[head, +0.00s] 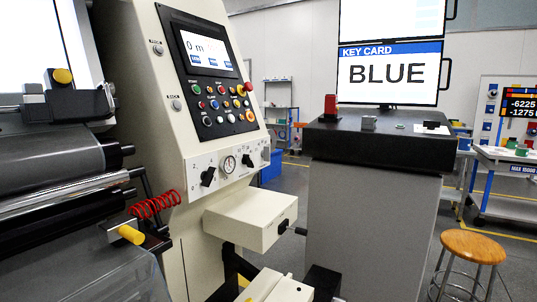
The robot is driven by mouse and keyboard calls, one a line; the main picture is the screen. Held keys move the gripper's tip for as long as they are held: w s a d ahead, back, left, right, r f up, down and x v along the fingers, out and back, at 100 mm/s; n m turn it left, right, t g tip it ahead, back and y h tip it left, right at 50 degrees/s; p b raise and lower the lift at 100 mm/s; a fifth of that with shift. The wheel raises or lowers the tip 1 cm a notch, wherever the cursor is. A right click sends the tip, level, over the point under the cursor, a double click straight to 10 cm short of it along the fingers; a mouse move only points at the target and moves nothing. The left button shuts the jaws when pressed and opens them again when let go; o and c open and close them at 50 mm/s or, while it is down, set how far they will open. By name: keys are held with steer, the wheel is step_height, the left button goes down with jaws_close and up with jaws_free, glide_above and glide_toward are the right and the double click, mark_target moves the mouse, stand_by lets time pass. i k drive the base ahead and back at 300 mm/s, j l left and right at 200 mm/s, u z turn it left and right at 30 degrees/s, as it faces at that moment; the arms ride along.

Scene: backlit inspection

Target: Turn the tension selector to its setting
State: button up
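A sloped cream strip (192,184) on the machine carries a left black knob (208,177), a round white gauge (229,165) and a smaller black knob (247,160) to its right. The left knob's pointer is tilted, its upper end leaning right. The small print is too fine to read, so I cannot tell which knob is the tension selector. Black and cream parts at the bottom centre may be my gripper (277,280). They are cut off by the frame, stand well below the knobs and touch neither. I cannot tell their finger state.
Above the strip are a button panel (222,105) and a display (206,52) reading "0 m". A cream box (247,216) with a black crank juts out below. Rollers (60,195) and a red coil (155,204) are left. A KEY CARD screen reads BLUE (388,74). A stool (473,246) stands right.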

mark_target(265, 153)
steer(key=l+u, duration=0.1)
steer(key=u, duration=0.25)
steer(key=i+l+u, duration=0.1)
steer(key=u, duration=0.25)
steer(key=l+u, duration=0.15)
steer(key=u, duration=0.2)
steer(key=i+l+u, duration=0.1)
steer(key=l+u, duration=0.35)
steer(key=l, duration=0.65)
steer(key=k+l+u, duration=0.1)
steer(key=l+u, duration=0.35)
steer(key=l, duration=0.65)
steer(key=k+l, duration=0.1)
steer(key=l, duration=1)
steer(key=k+l, duration=0.15)
steer(key=l, duration=0.9)
steer(key=k+u, duration=0.05)
